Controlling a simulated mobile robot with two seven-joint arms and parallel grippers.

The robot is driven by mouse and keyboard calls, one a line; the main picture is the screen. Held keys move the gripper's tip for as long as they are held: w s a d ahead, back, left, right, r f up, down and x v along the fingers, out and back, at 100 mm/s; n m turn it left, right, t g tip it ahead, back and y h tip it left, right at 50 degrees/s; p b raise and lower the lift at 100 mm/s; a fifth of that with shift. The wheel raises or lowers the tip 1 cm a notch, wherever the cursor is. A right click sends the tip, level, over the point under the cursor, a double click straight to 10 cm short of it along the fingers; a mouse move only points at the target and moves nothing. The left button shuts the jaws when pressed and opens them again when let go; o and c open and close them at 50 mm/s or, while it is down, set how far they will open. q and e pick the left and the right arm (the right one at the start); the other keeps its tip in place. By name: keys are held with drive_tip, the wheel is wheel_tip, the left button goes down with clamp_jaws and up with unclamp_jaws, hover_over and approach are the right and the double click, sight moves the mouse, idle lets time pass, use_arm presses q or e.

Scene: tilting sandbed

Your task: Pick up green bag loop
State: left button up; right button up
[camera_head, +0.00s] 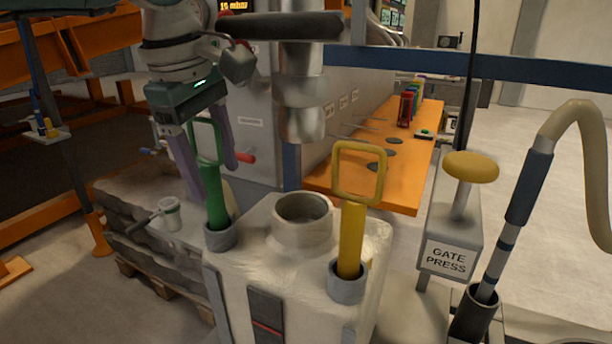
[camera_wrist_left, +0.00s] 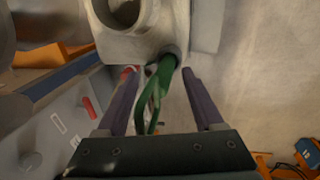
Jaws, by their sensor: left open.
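The green bag loop (camera_head: 216,195) stands upright in a grey round socket (camera_head: 220,238) on the left of a pale, wrapped block. My left gripper (camera_head: 212,180) is open over it, pointing down, with one purple finger on either side of the loop. In the left wrist view the green loop (camera_wrist_left: 150,105) lies between the two fingers (camera_wrist_left: 158,72), nearer the left one. A gap shows on the right side. Part of the loop is hidden behind a finger in the head view. My right gripper is not in view.
A yellow loop (camera_head: 352,235) stands in a second socket on the right, with an open metal ring (camera_head: 303,208) between. A metal pipe (camera_head: 302,95) hangs above. A red-tipped lever (camera_head: 245,157) is close beside the fingers. The gate press (camera_head: 447,250) stands further right.

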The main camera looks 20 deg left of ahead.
use_arm(q)
drive_tip(key=shift+c, duration=0.4)
clamp_jaws()
idle(0.9)
